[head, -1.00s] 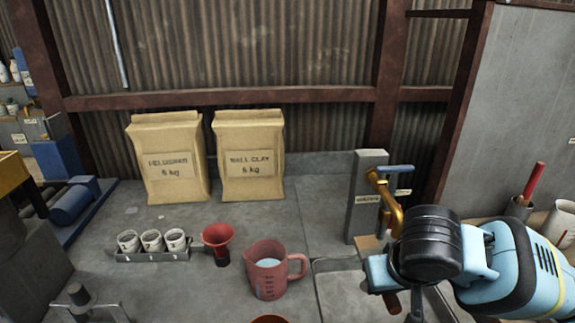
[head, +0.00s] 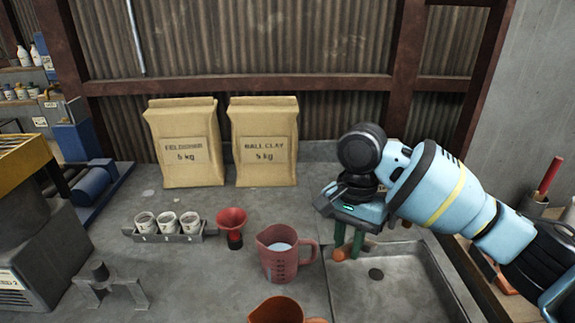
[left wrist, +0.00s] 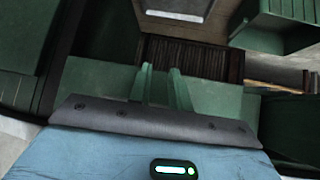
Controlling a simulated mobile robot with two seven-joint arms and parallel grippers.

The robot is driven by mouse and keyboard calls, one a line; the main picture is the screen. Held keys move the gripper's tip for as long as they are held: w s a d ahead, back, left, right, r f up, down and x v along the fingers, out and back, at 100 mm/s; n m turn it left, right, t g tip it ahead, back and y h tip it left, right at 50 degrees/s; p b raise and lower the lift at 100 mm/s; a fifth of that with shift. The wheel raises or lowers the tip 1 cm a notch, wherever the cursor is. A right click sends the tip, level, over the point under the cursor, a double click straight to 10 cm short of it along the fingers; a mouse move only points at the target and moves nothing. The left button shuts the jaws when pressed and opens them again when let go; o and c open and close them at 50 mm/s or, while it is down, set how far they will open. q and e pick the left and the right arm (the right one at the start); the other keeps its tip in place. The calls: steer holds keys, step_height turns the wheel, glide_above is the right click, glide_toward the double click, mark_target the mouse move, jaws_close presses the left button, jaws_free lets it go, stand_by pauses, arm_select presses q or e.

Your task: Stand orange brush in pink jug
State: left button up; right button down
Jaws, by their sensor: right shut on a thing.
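The pink jug (head: 283,266) stands upright on the grey worktop, handle to the right, with pale liquid visible inside. My right gripper (head: 348,243) is right of the jug, fingers pointing down over the left edge of the sink. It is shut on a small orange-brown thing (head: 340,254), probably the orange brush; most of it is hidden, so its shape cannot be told. It is apart from the jug. My left gripper (left wrist: 161,75) shows only in the left wrist view, its green fingers apart with nothing seen between them.
A red funnel (head: 231,222) and a rack of white cups (head: 166,238) stand left of the jug. An orange vessel (head: 276,311) is in front. Two clay bags (head: 264,147) stand behind. The sink (head: 405,290) is at right. A metal stand (head: 108,289) is front left.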

arm_select(q)
steer(key=shift+w+a+r+p, duration=0.15)
steer(key=shift+w+r+p, duration=0.35)
steer(key=shift+w+r, duration=0.25)
arm_select(e)
steer(key=w+a+r+m+t+y, duration=0.6)
steer(key=w+a+r+m+y, duration=0.4)
steer(key=m, duration=0.4)
steer(key=shift+a+r+m+y, duration=0.3)
steer(key=shift+a+r+y, duration=0.25)
steer(key=shift+y, duration=0.25)
arm_select(q)
steer(key=shift+f, duration=0.1)
arm_select(e)
steer(key=shift+f, duration=0.15)
